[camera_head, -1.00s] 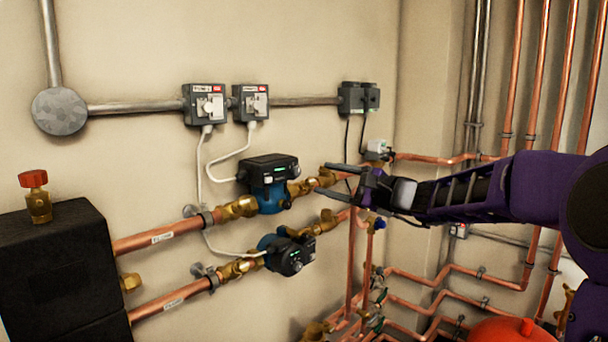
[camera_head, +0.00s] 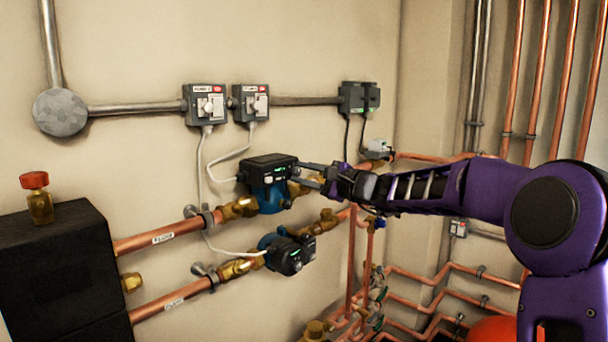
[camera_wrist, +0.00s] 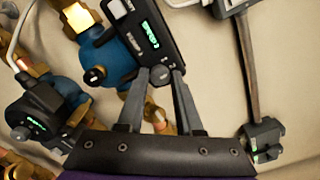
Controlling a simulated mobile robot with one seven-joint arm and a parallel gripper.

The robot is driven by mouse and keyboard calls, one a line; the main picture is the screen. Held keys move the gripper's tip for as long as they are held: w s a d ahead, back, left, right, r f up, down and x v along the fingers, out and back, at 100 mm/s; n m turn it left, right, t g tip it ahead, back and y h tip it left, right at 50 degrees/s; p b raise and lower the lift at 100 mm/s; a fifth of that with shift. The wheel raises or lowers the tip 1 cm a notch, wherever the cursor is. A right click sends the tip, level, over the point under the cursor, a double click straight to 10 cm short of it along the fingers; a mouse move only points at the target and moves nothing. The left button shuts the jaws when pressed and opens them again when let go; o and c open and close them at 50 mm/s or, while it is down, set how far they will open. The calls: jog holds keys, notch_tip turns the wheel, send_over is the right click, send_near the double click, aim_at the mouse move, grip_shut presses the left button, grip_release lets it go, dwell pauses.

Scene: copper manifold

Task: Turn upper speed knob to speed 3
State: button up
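The upper pump (camera_head: 268,165) has a black control head with a green display and a blue body, on the upper copper pipe. Its grey round speed knob (camera_wrist: 160,75) shows in the wrist view at the lower end of the black head (camera_wrist: 146,38). My gripper (camera_head: 299,173) is at the right side of this head. In the wrist view its two grey fingers (camera_wrist: 160,78) are apart, with the knob between their tips. I cannot tell whether they touch it. The knob's speed setting is too small to read.
The lower pump (camera_head: 287,254) sits just below, also in the wrist view (camera_wrist: 40,112). Brass fittings (camera_head: 300,187) and copper pipes (camera_head: 165,235) run close around the gripper. Grey switch boxes (camera_head: 205,104) are on the wall above. A white cable (camera_head: 222,160) runs left of the upper pump.

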grip_shut()
jog(key=shift+m, duration=0.4)
jog(key=m+p, duration=0.2)
jog(key=m, duration=0.1)
jog(key=shift+r+m+p, duration=0.1)
jog(key=shift+m+p, duration=1.7)
jog(key=shift+m, duration=0.7)
jog(key=o, duration=0.5)
grip_release()
jog(key=shift+o, duration=0.2)
